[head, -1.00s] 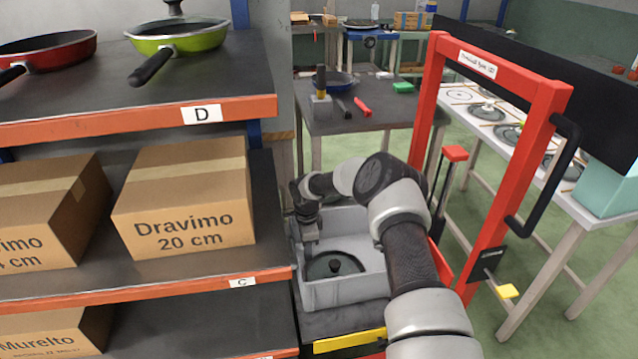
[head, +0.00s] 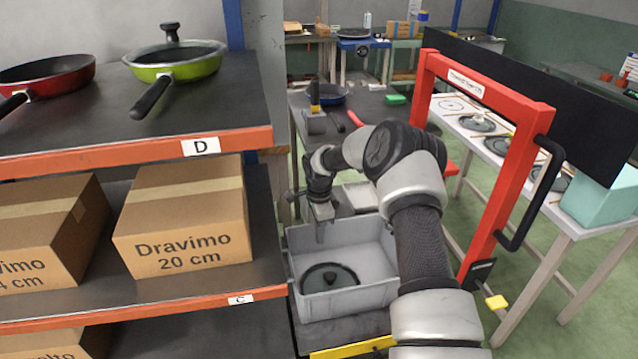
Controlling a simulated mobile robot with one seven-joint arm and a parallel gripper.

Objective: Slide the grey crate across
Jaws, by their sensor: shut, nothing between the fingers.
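The grey crate (head: 376,262) is an open box on a dark-topped surface with a yellow front edge, right of the shelf. A dark round lid with a black knob (head: 329,279) lies in it, towards the near left. My gripper (head: 321,238) points down at the crate's far left part. Its fingers are shut and empty, and they overlap the inner face of the far wall. I cannot tell whether they touch it. My arm hides the crate's right side.
The shelf with boxes (head: 184,217) and pans stands close on the left. A red frame (head: 505,190) with a black handle rises on the right. A dark table (head: 380,105) with tools stands behind. Green floor shows between the frame and the right-hand table.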

